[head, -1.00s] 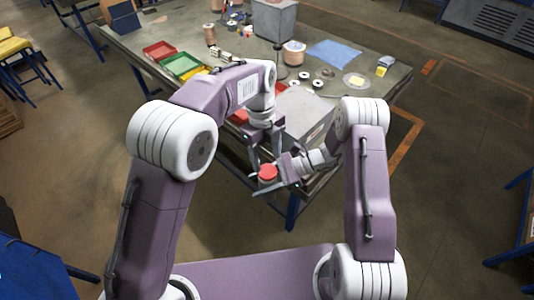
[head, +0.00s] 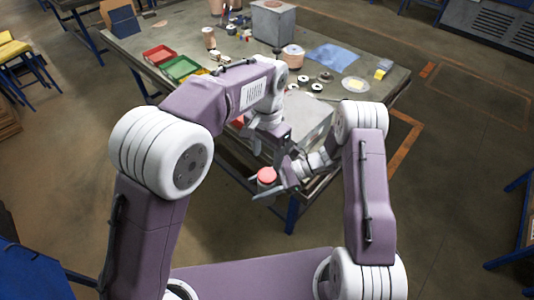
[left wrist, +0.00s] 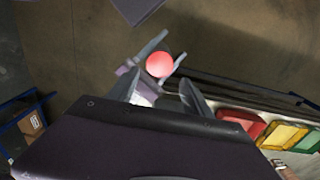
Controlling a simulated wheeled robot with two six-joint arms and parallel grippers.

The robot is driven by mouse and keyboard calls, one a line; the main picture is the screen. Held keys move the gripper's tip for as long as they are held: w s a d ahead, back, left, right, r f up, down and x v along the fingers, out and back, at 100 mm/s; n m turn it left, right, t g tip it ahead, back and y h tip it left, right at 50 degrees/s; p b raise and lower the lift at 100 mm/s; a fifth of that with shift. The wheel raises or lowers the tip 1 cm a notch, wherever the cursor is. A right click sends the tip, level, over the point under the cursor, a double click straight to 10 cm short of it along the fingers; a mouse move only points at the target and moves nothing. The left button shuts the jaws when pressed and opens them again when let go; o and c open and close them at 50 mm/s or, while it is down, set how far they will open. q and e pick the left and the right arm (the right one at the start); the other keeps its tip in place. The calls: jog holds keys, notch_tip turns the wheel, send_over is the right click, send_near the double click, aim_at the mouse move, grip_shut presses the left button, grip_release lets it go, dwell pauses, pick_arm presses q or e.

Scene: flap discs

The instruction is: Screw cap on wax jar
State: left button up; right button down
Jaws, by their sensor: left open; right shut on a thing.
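The wax jar is in my right gripper (head: 268,186), which is shut on it in front of the table edge. The round red cap (head: 266,174) is on top of the jar, and hides most of it; I cannot tell how tightly it sits. In the left wrist view the cap (left wrist: 159,64) is a bright red disc between the right gripper's fingers. My left gripper (head: 268,154) is open and empty, just above and behind the cap, apart from it. In the left wrist view its two fingers (left wrist: 162,88) point toward the cap.
The workbench (head: 350,113) lies just beyond my grippers. It carries red (head: 159,54) and green (head: 181,67) trays, a grey box (head: 273,22), a copper-coloured spool (head: 293,56), several discs and a blue cloth (head: 333,54). Open floor lies at the right.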

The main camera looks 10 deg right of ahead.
aim_at(267, 174)
pick_arm(q)
jog(key=shift+f, duration=0.1)
notch_tip(267, 174, down, 8)
jog(key=shift+r, duration=0.1)
dwell(0.3)
jog(key=c, duration=1.3)
jog(key=shift+o, duration=0.2)
jog(key=m, duration=0.7)
jog(key=shift+m, duration=0.4)
jog(key=m, duration=0.5)
